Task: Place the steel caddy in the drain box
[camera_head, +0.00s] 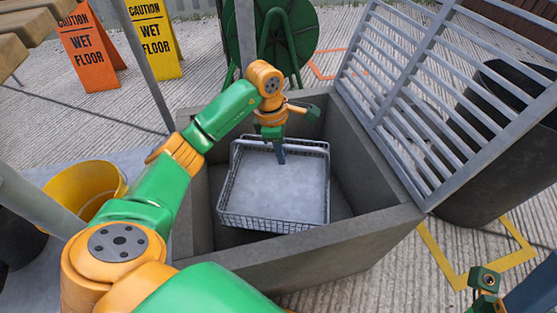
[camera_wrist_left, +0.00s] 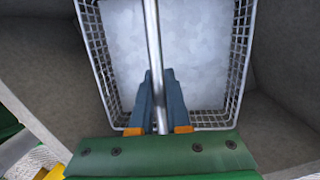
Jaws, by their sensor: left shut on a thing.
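The steel caddy (camera_head: 232,205) is a wire basket with a pale, flat inside. It is within the walls of the open concrete drain box (camera_head: 300,258). I cannot tell whether its base touches the box floor. My left gripper (camera_head: 281,156) reaches down over the caddy. In the left wrist view its blue fingers (camera_wrist_left: 161,105) are shut on the caddy's bar handle (camera_wrist_left: 153,40), and the basket rim (camera_wrist_left: 240,60) shows below. Part of my right gripper (camera_head: 484,281) shows at the lower right; its fingers are not clear.
The barred grate (camera_head: 425,95) stands raised on the box's right side. A dark bin (camera_head: 490,160) is behind it. A yellow bucket (camera_head: 85,188) stands left of the box. Wet floor signs (camera_head: 155,38) and a green reel (camera_head: 300,35) are at the back.

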